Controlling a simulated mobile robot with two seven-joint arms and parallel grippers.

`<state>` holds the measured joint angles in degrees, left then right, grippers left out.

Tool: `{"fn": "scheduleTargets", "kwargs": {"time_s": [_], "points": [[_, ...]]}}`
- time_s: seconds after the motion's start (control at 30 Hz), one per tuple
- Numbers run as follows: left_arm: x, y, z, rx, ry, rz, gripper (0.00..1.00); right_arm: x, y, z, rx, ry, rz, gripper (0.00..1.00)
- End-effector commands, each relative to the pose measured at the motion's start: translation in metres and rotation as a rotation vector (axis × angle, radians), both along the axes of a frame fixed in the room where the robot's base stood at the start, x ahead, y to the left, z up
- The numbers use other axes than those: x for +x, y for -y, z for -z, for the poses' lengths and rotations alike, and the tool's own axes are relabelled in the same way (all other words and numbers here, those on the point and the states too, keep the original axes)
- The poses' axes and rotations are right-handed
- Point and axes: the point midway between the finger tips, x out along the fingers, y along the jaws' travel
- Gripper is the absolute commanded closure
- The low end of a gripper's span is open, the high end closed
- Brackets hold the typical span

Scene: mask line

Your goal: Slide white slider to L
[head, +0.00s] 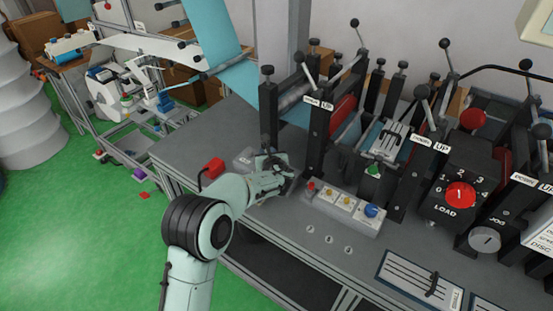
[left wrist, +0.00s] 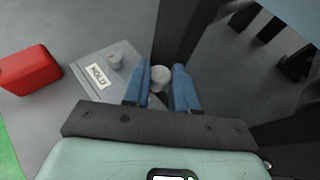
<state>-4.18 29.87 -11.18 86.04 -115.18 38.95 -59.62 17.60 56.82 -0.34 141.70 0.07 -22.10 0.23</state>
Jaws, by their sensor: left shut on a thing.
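A pale, rounded knob (left wrist: 160,77), which looks like the white slider, sits beside a grey plate (left wrist: 136,88) with a white HOLD label (left wrist: 97,76). My left gripper (left wrist: 160,88) has its blue fingers on either side of this knob and is shut on it. In the head view my left gripper (head: 268,165) reaches over the bench by the grey plate (head: 243,158), and the hand hides the knob there. No L mark is readable near the knob. My right gripper is not in view.
A red block (left wrist: 28,70) stands left of the plate; it also shows in the head view (head: 212,167). A black post (left wrist: 183,35) rises close behind the fingers. A button box (head: 343,207) and the LOAD dial (head: 460,195) stand to the right on the grey bench (head: 290,235).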

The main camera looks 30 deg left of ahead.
Motion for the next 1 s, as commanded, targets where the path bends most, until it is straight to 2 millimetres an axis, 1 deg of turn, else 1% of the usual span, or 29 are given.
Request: {"fn": "scheduleTargets", "kwargs": {"time_s": [0.07, 0.3, 0.33, 0.37, 0.4, 0.77, 0.87, 1.0], "points": [[0.000, -0.006, -0.001, 0.003, 0.002, -0.002, 1.00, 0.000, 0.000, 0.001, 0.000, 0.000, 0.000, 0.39], [0.000, -0.008, -0.002, 0.005, 0.002, -0.004, 1.00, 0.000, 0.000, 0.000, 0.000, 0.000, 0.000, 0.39], [0.000, -0.008, -0.002, 0.006, 0.002, -0.005, 0.70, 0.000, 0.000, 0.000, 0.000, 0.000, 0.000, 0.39], [0.000, -0.008, -0.002, 0.006, 0.001, -0.006, 0.60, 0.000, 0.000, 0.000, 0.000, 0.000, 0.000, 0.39], [0.000, -0.008, -0.002, 0.005, 0.002, -0.006, 0.48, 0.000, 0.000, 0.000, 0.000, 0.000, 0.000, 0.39], [-0.002, -0.003, -0.002, 0.002, 0.001, -0.001, 0.48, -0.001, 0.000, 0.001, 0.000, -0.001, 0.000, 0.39], [-0.010, 0.004, -0.006, 0.000, 0.001, 0.001, 0.48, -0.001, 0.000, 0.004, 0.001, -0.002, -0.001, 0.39], [-0.029, 0.021, -0.017, 0.000, 0.003, 0.001, 0.48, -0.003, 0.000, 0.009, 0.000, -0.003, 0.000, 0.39]]}}
